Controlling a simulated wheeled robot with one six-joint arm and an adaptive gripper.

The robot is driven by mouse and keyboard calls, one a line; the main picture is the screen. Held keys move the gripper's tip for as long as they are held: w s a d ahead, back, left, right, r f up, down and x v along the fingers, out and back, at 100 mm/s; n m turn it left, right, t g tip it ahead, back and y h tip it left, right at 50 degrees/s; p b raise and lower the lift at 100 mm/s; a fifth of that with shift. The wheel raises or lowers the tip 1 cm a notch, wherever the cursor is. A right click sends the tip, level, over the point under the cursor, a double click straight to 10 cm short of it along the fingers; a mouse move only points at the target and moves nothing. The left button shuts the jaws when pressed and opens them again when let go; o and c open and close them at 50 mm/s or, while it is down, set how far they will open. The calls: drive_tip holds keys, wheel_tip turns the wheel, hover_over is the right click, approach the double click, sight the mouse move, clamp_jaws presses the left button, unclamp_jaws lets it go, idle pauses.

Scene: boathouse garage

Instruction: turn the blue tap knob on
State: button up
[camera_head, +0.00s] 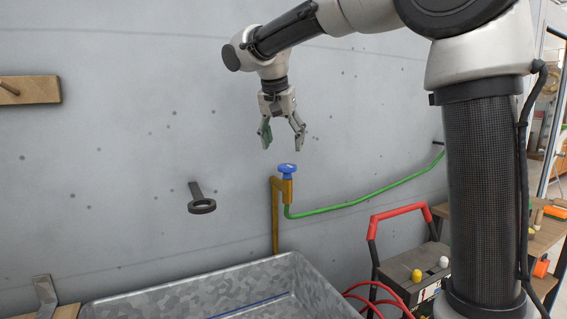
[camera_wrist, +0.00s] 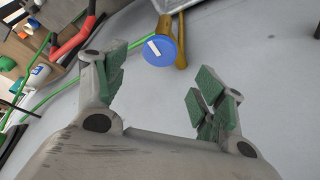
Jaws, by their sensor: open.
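The blue tap knob (camera_head: 287,169) sits on top of a brass tap and pipe (camera_head: 275,215) against the grey wall. A pale mark shows on its top. My gripper (camera_head: 281,143) is open and empty, pointing down, and appears above the knob with a gap between them. In the wrist view the knob (camera_wrist: 160,50) lies beyond the fingertips, between the two green-padded fingers of my gripper (camera_wrist: 158,88). The brass pipe (camera_wrist: 182,42) shows beside it.
A green hose (camera_head: 365,202) runs right from the tap. A metal trough (camera_head: 215,286) stands below. A black ring bracket (camera_head: 202,205) sticks out of the wall on the left. A machine with a red handle (camera_head: 398,212) stands at right. The wall around the knob is mostly bare.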

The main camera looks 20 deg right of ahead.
sight(287, 165)
drive_tip(key=x, duration=0.7)
drive_tip(key=shift+d+f, duration=0.1)
drive_tip(key=shift+f, duration=0.3)
drive_tip(key=c, duration=1)
